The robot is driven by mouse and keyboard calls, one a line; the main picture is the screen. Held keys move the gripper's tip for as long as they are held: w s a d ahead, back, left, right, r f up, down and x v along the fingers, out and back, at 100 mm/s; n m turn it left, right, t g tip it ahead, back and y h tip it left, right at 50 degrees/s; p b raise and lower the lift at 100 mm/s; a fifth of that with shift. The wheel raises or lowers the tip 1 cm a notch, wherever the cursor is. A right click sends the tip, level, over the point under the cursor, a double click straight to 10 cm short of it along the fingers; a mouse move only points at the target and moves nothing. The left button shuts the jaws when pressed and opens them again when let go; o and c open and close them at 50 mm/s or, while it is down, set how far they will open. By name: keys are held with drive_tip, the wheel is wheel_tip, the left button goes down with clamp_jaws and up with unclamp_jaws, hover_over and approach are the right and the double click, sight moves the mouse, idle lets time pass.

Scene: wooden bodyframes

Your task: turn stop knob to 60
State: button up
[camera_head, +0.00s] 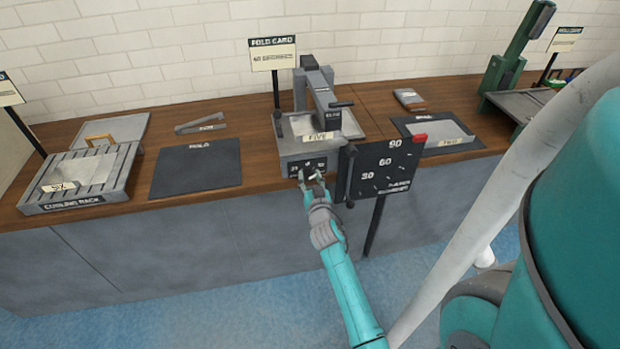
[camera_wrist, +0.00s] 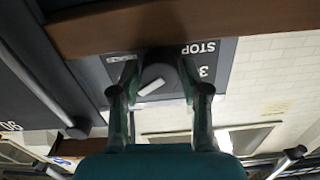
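The stop knob (camera_wrist: 158,82) is a dark round knob with a white pointer bar, seen in the wrist view beside an upside-down STOP label (camera_wrist: 198,47). Its pointer is slanted. My gripper (camera_wrist: 158,88) has one finger on either side of the knob, with narrow gaps showing, so it looks open around it. In the head view my gripper (camera_head: 313,182) is at the front panel (camera_head: 305,165) of the grey press (camera_head: 327,105) and hides much of that panel. A digit 3 shows near the knob; the rest of the scale is hidden.
A dark board (camera_head: 388,165) marked 30, 60 and 90 stands just right of my gripper, with a lever at its left edge. A cooling rack (camera_head: 85,180) and dark mat (camera_head: 197,167) lie left. A green machine (camera_head: 518,50) stands far right.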

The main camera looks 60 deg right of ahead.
drive_tip(key=c, duration=0.6)
drive_tip(key=shift+n, duration=2.2)
drive_tip(key=o, duration=1.2)
drive_tip(key=shift+c, duration=0.2)
drive_tip(key=v, duration=1.2)
drive_tip(key=shift+w, duration=0.1)
